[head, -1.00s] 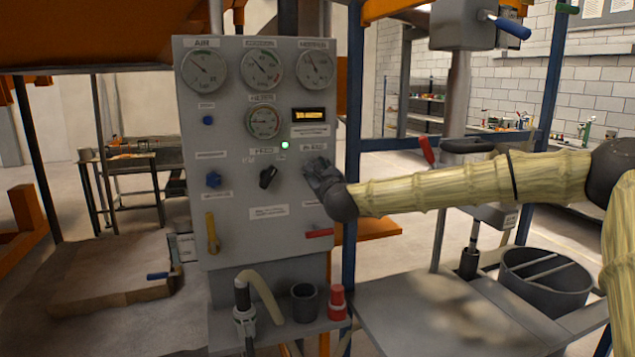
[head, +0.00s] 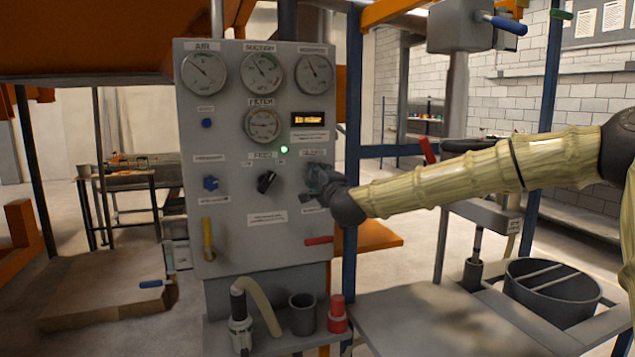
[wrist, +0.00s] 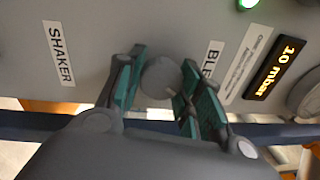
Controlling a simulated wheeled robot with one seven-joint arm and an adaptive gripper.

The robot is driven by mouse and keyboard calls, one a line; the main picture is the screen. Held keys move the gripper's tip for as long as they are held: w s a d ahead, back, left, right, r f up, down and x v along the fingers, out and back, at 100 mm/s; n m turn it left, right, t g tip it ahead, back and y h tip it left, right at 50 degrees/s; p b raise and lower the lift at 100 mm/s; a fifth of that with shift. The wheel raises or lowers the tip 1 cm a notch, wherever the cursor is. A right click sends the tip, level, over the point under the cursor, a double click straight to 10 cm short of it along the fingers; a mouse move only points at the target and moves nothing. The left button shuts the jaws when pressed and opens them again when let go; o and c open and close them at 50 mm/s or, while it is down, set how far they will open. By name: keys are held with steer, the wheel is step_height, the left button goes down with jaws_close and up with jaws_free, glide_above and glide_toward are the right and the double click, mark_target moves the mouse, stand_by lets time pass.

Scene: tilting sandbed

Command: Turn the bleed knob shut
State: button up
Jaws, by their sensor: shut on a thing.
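The bleed knob (wrist: 160,78) is a round grey knob on the grey control panel (head: 285,235), beside a label starting "BLE" in the wrist view. My gripper (wrist: 160,84) has its green fingers on both sides of the knob and is shut on it. In the head view my gripper (head: 315,178) is at the panel's right side, and its fingers hide the knob there. How far the knob is turned cannot be seen.
A lit display (wrist: 275,70) reads 10 mbar. A black selector knob (head: 266,181) sits left of my gripper, and a red handle (head: 319,241) sits below. A blue post (head: 352,130) stands close to the panel's right edge.

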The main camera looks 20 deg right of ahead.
steer(key=n, duration=0.4)
steer(key=shift+f+y+b, duration=0.1)
steer(key=shift+y+b, duration=0.2)
steer(key=shift+b, duration=0.1)
steer(key=shift+n, duration=1.8)
steer(key=o, duration=1)
steer(key=shift+o, duration=0.2)
steer(key=shift+s, duration=0.1)
steer(key=s, duration=1.1)
steer(key=shift+s+d+f, duration=0.35)
steer(key=shift+s+d, duration=0.05)
steer(key=shift+d, duration=0.05)
steer(key=shift+f, duration=0.1)
